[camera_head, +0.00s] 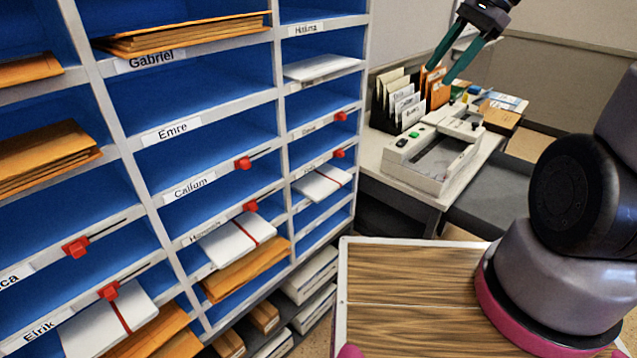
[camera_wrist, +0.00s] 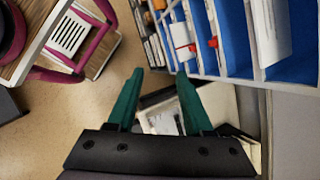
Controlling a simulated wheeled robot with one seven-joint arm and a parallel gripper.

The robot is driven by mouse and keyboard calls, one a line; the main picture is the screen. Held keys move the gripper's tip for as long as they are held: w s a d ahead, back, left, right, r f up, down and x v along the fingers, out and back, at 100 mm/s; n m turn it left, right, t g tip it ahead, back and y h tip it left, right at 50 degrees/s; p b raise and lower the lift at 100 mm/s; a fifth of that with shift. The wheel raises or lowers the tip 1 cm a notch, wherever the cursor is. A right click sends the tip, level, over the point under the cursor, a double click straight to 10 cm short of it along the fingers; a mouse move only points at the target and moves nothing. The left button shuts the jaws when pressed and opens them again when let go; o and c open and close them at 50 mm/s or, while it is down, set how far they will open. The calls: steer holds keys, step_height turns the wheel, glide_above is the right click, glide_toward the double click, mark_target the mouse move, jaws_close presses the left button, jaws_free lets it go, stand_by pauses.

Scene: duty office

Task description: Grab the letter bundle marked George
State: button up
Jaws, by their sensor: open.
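My gripper (camera_head: 443,76) has two teal fingers and is open and empty. It is at the upper right of the head view, in front of or above the side desk, apart from the shelf. Its fingers also show in the wrist view (camera_wrist: 160,73). No label clearly reads George. A white bundle with a red band (camera_head: 322,183) lies in the right column under a small label too blurred to read. Other red-banded white bundles lie in the middle column (camera_head: 236,241) and at the lower left (camera_head: 106,318). I cannot tell which one is George's.
The blue pigeonhole shelf (camera_head: 218,86) fills the left, with name labels, red sliders and orange envelopes. A desk (camera_head: 397,176) holds a letter rack (camera_head: 408,104) and a grey machine (camera_head: 436,158). My wooden-topped base is at the bottom right. Open floor shows in the wrist view.

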mark_target(339, 188)
steer(key=w+a+f+m+y, duration=0.35)
steer(key=f+m, duration=0.45)
steer(key=f, duration=0.5)
steer(key=w+a+f+m+y, duration=0.25)
steer(key=f+m+y, duration=0.25)
steer(key=f+m, duration=0.5)
steer(key=w+a+f+m+y, duration=0.35)
steer(key=f+m, duration=0.25)
steer(key=f, duration=0.9)
steer(key=shift+g, duration=0.3)
steer(key=shift+s+a, duration=0.2)
steer(key=shift+a, duration=4.75)
jaws_close()
